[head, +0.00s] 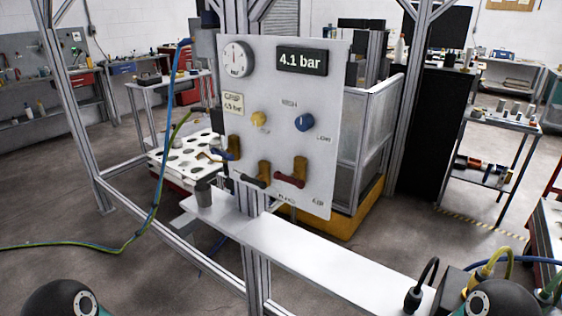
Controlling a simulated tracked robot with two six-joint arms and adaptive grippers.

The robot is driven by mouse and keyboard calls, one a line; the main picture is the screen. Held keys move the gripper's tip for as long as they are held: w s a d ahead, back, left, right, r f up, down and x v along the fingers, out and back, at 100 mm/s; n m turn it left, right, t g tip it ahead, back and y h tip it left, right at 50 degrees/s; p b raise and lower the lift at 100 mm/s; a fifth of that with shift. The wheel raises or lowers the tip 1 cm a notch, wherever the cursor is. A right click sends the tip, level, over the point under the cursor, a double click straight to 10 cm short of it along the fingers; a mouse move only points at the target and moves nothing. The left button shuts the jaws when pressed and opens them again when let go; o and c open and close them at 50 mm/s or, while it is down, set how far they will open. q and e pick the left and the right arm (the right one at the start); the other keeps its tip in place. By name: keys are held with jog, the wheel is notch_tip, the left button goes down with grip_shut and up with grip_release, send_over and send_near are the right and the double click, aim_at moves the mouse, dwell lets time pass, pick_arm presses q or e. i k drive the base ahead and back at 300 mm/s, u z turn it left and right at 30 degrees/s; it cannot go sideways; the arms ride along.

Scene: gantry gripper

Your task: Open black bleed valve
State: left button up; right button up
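A pale upright panel (275,140) stands in the middle of the head view. Along its lower part are several brass valves with coloured lever handles. A dark, near-black lever (247,181) lies roughly level at the middle brass valve (264,168). A red lever (289,180) is to its right, at another brass valve (300,165). A blue lever (221,154) is to the upper left, at a third (234,145). Printed labels below the valves are too small to read surely. Neither gripper shows; only rounded dark parts of my arms show at the bottom corners.
The panel carries a round gauge (237,59), a display (301,61) reading 4.1 bar, a yellow knob (259,118) and a blue knob (304,122). A white shelf (320,268) runs below it. Hoses with a black connector (413,298) lie at the lower right. Frame posts (75,110) flank the panel.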

aim_at(262, 185)
jog(key=u, duration=0.1)
jog(key=k, duration=0.5)
jog(key=u, duration=1.2)
jog(key=i, duration=1.45)
jog(key=z, duration=1.35)
